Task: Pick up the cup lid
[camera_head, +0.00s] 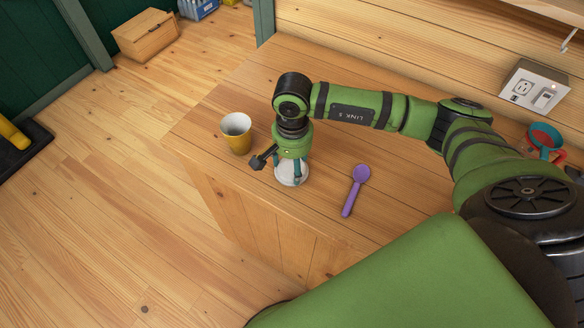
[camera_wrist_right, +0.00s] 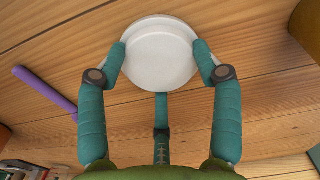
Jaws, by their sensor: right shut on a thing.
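A round white cup lid (camera_head: 292,174) is on or just above the wooden counter (camera_head: 330,205) in the head view, partly covered by my right gripper (camera_head: 290,168). In the right wrist view the lid (camera_wrist_right: 160,55) fills the top middle. The teal fingers of my right gripper (camera_wrist_right: 160,75) press on its rim from the left, the right and below, so it is shut on the lid. I cannot tell whether the lid is lifted. My left gripper is in neither view.
A yellow cup (camera_head: 237,139) with a pale inside stands left of the gripper. A purple spoon (camera_head: 356,188) lies to the right. A teal and red round item (camera_head: 543,138) is at the far right, below a wall socket (camera_head: 534,90). A wooden box (camera_head: 146,36) sits on the floor.

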